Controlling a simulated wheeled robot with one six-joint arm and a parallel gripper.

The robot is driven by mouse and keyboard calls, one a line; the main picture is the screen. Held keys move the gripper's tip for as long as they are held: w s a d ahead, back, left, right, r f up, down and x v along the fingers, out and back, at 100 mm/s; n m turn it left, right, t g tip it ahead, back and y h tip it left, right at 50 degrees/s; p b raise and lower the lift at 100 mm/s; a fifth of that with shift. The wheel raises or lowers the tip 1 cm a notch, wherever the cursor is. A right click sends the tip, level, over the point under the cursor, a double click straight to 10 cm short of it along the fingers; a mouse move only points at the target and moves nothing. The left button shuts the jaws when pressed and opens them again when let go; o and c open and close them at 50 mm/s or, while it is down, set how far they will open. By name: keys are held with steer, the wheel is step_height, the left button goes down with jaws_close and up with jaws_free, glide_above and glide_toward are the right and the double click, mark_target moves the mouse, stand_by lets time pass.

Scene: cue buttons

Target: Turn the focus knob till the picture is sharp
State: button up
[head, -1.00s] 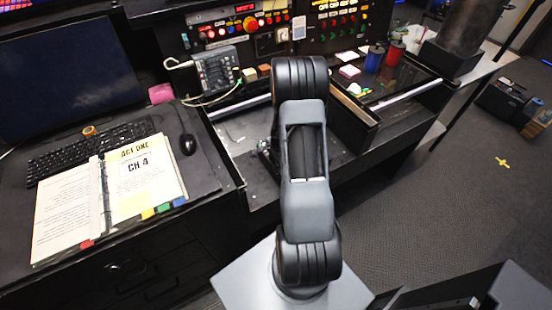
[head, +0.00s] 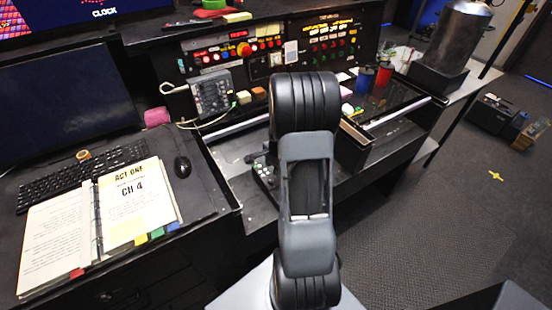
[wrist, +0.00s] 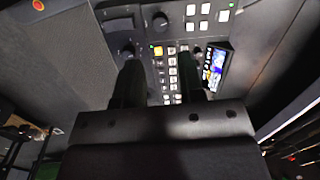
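In the wrist view, the two dark fingers of my gripper (wrist: 159,76) stand apart over a black control panel, with nothing visible between them but the panel. A round dark knob (wrist: 160,21) sits on the panel beyond the fingers, and another knob (wrist: 127,51) is near the left finger. I cannot tell which one is the focus knob. A small lit screen (wrist: 215,70) shows a colourful picture, too small to judge its sharpness. In the head view, my arm hides the gripper and most of the panel (head: 264,174).
An open binder (head: 100,215), a keyboard (head: 85,170) and a mouse (head: 182,167) lie on the left desk. A grey keypad device (head: 211,95) stands at the back. Blue (head: 364,80) and red (head: 384,74) cups stand on the right.

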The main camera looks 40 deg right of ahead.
steer(key=shift+s+d+r, duration=0.1)
steer(key=shift+s+r, duration=0.1)
steer(key=shift+r, duration=0.95)
steer(key=shift+s+d+r, duration=0.1)
steer(key=shift+s+r, duration=0.05)
steer(key=shift+r, duration=1)
steer(key=s+a+r+n+t, duration=0.1)
steer(key=s+a+r+n, duration=0.4)
steer(key=a+r+n, duration=0.2)
steer(key=s+a+r+n+t, duration=0.1)
steer(key=s+a+r+n, duration=0.4)
steer(key=a+n, duration=0.6)
steer(key=a+r, duration=0.2)
steer(key=a, duration=0.1)
steer(key=shift+s+a+r+n+h, duration=0.15)
steer(key=shift+a+r+n+h, duration=0.05)
steer(key=shift+r+n+h, duration=0.1)
steer(key=shift+o, duration=0.3)
steer(key=shift+o, duration=1.1)
steer(key=shift+f, duration=0.1)
